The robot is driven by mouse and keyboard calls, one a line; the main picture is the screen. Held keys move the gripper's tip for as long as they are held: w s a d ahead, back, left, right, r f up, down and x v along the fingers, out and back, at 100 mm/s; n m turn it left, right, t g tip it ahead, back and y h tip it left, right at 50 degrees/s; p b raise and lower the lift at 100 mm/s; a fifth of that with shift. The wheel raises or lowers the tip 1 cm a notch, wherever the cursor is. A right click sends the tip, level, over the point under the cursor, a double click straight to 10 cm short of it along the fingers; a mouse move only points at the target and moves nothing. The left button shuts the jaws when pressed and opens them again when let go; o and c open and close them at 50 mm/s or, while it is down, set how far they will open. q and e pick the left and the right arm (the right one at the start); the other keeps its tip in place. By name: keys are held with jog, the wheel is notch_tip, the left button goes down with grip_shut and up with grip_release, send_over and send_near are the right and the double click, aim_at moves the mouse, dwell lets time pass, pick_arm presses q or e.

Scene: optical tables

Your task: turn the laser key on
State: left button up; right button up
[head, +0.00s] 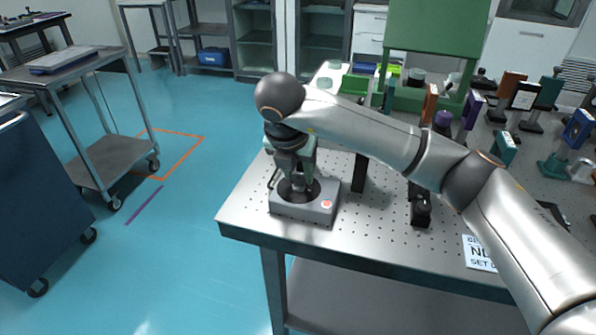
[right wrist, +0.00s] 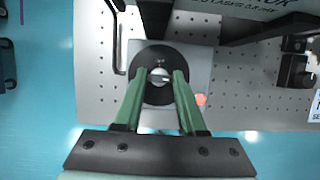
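The laser key box (head: 288,209) is a grey box near the front left corner of the optical table. It has a round black dial plate and a red button (head: 327,203). In the right wrist view a small silver key knob (right wrist: 160,75) stands at the middle of the black plate (right wrist: 160,97). My right gripper (right wrist: 161,74) points down over the box, its green fingers on both sides of the knob. A gap shows between each finger and the knob, so it looks open. In the head view my gripper hides the knob. My left gripper is not in view.
The perforated optical table (head: 250,212) holds several dark mounts right of the box, including a black post (head: 359,172). A white sign (head: 480,252) lies at the front right. A green frame (head: 435,25) stands behind. Blue floor is open left of the table.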

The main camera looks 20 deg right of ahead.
jog(key=o, duration=0.4)
jog(key=shift+o, duration=0.3)
jog(key=p+v, duration=0.1)
jog(key=v, duration=1.1)
jog(key=shift+s+r, duration=0.15)
jog(key=shift+r, duration=0.1)
